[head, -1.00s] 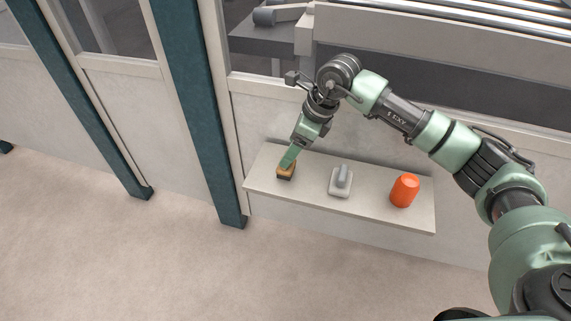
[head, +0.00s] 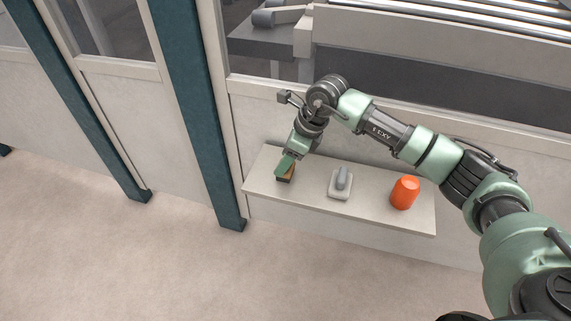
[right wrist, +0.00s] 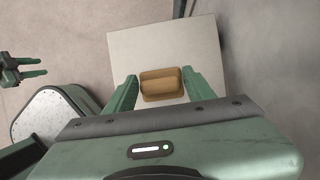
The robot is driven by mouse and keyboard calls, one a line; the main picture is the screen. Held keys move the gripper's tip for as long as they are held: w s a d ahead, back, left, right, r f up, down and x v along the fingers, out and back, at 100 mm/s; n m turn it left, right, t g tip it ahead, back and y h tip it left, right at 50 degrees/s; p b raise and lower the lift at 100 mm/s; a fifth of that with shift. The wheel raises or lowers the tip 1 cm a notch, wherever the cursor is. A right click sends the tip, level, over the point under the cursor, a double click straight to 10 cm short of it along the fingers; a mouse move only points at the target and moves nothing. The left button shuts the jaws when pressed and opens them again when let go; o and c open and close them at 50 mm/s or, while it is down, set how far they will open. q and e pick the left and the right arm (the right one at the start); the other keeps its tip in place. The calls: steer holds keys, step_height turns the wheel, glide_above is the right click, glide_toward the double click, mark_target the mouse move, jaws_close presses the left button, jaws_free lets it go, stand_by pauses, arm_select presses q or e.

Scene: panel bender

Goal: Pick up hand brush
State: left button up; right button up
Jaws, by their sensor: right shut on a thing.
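The hand brush (head: 286,174), a small brown block with a dark lower part, is at the left end of a pale shelf (head: 385,217). My right gripper (head: 284,168) reaches down over it and partly hides it. In the right wrist view, the brown brush (right wrist: 161,85) lies between the two green fingers of my right gripper (right wrist: 160,90), which is shut on it. I cannot tell whether the brush is clear of the shelf. My left gripper (right wrist: 33,67) shows at the left edge of the right wrist view, fingers apart and empty.
A grey-handled tool on a pale base (head: 341,182) stands mid-shelf, and an orange cup-like object (head: 404,192) stands toward the right end. A wall panel with a window rises behind the shelf. A dark teal post (head: 212,120) stands left of it. The floor in front is clear.

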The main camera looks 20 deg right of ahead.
steer(key=shift+r, duration=0.15)
